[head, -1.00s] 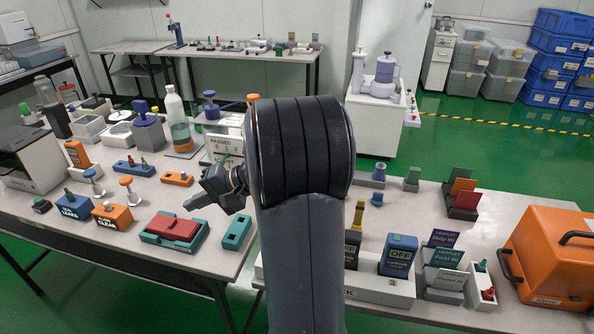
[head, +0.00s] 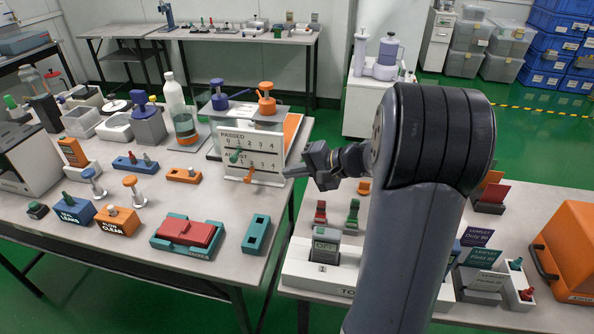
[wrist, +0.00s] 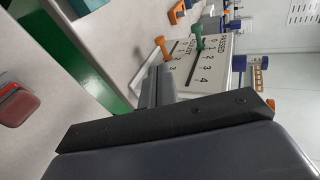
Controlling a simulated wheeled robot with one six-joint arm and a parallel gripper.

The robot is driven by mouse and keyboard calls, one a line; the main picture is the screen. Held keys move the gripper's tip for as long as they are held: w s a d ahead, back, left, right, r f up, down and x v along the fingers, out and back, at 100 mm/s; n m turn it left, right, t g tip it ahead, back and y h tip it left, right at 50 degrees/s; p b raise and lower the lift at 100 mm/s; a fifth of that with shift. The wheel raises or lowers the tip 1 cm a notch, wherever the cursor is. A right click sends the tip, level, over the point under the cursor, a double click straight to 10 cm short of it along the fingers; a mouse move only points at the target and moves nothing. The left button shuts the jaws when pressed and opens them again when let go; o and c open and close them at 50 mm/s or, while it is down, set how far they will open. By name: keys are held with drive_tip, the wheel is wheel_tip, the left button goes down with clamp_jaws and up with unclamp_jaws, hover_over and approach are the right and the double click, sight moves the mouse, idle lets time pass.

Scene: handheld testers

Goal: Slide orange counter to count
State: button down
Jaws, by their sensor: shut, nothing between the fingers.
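A green counter (head: 235,155) sits in the upper row. My gripper (head: 289,173) is shut and empty, to the right of the orange counter and apart from it. In the wrist view, my fingertips (wrist: 158,71) are just below the orange counter. The exact number it marks is unclear.
A blue pump (head: 219,100) and an orange pump (head: 266,97) stand by the board. A red tester in a teal tray (head: 180,250) and a teal block (head: 256,235) lie in front. A gap with green floor separates the two tables.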

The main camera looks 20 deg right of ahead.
sight(249, 181)
drive_tip(key=x, duration=1)
drive_tip(key=shift+w+a+f, duration=0.15)
drive_tip(key=shift+w+a, duration=0.1)
drive_tip(key=shift+a, duration=0.05)
drive_tip(key=shift+w+a+f+b, duration=0.1)
drive_tip(key=shift+w+a+b, duration=0.3)
drive_tip(key=shift+a+b, duration=0.2)
drive_tip(key=shift+w+a+b, duration=0.45)
drive_tip(key=shift+a+b, duration=0.1)
drive_tip(key=shift+a, duration=0.1)
drive_tip(key=shift+d+r, duration=0.1)
drive_tip(key=shift+r, duration=0.1)
drive_tip(key=shift+s+d+r, duration=0.2)
drive_tip(key=shift+s+d, duration=0.05)
drive_tip(key=p+v, duration=0.1)
drive_tip(key=v, duration=1.2)
